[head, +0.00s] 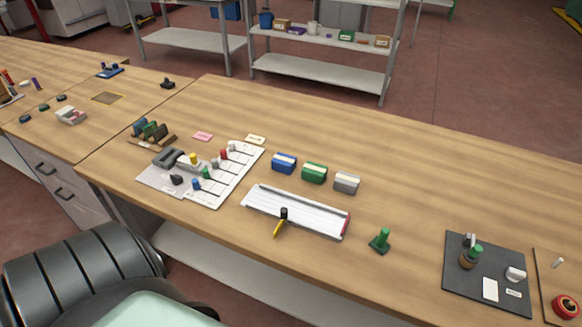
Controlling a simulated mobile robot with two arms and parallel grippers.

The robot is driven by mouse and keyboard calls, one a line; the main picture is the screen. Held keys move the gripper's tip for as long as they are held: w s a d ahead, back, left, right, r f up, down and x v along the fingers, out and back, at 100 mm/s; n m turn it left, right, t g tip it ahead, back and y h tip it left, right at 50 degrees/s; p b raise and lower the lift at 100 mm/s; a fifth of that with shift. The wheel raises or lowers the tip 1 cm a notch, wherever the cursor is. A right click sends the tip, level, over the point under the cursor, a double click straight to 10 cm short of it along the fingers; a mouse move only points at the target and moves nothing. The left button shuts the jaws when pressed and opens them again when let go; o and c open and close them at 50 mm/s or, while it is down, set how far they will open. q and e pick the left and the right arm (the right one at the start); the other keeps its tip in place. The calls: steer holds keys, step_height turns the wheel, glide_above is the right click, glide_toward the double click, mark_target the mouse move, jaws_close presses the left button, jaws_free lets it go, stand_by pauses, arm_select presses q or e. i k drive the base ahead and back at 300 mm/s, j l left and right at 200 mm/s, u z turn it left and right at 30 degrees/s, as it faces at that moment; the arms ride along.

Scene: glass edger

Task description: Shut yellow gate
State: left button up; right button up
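A small yellow bar (279,228), which looks like the yellow gate, is at the front edge of a long white tray (320,221) on the wooden bench. A black knob (284,213) stands at its inner end. The bar points outward from the tray toward the bench's front edge, at an angle to the tray's long side. The tray has a grey rail along its back and a red strip (346,224) at its right end. Neither of my grippers is in view.
A board with coloured pegs (218,192) lies left of the tray. Blue (284,163), green (314,173) and grey (347,183) blocks sit behind it. A green stamp-like piece (380,240) stands to its right, before a dark mat (460,285).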

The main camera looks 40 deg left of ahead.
mark_target(284, 210)
steer(key=u, duration=0.4)
steer(key=i+u, duration=0.15)
steer(key=u, duration=0.2)
steer(key=l+u, duration=0.1)
steer(key=u, duration=0.3)
steer(key=i+u, duration=0.1)
steer(key=u, duration=0.3)
